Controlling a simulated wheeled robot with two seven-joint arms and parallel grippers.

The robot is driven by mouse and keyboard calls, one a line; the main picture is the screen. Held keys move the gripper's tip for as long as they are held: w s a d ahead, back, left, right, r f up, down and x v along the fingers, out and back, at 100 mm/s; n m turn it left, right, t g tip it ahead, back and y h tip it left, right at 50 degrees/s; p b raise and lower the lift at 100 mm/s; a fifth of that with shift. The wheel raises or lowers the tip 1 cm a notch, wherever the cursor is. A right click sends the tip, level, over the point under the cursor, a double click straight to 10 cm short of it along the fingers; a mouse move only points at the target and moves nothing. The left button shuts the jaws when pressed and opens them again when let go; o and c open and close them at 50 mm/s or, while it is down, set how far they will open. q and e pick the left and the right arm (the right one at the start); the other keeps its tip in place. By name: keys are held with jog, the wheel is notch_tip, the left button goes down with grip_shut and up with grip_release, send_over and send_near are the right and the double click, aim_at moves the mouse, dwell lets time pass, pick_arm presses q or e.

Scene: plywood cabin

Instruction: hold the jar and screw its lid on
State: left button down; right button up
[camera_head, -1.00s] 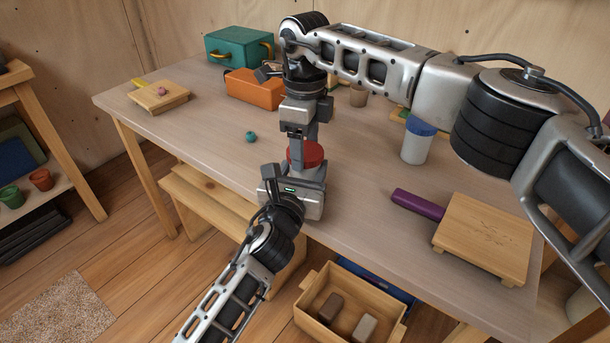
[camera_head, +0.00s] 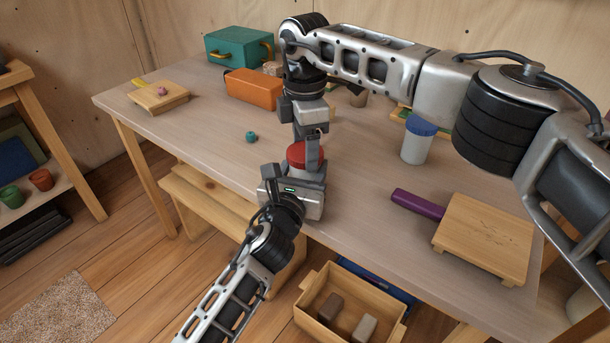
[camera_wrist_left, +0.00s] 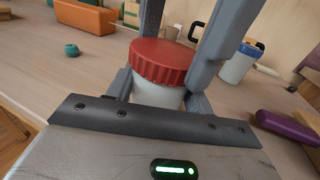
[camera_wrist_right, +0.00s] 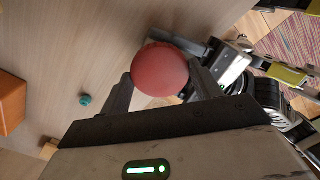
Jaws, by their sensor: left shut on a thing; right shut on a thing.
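The jar has a white body (camera_wrist_left: 158,95) and a ridged red lid (camera_wrist_left: 160,61) on top, and it stands upright near the table's front edge. My left gripper (camera_wrist_left: 160,92) is shut on the jar body, low down. My right gripper (camera_wrist_right: 158,82) comes from above with its fingers on either side of the red lid (camera_wrist_right: 160,68), shut on it. The lid looks level on the jar; how tightly it sits cannot be told.
A white jar with a blue lid (camera_head: 417,140) stands to the right. A wooden board (camera_head: 484,236) and a purple-handled thing (camera_head: 417,204) lie front right. An orange box (camera_head: 254,89), a teal case (camera_head: 238,46) and a small teal bead (camera_head: 251,136) are to the left.

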jog(key=shift+m, duration=0.7)
jog(key=o, duration=1.2)
jog(key=shift+c, duration=0.2)
notch_tip(320, 180, up, 12)
pick_arm(q)
jog(key=c, duration=0.5)
grip_release()
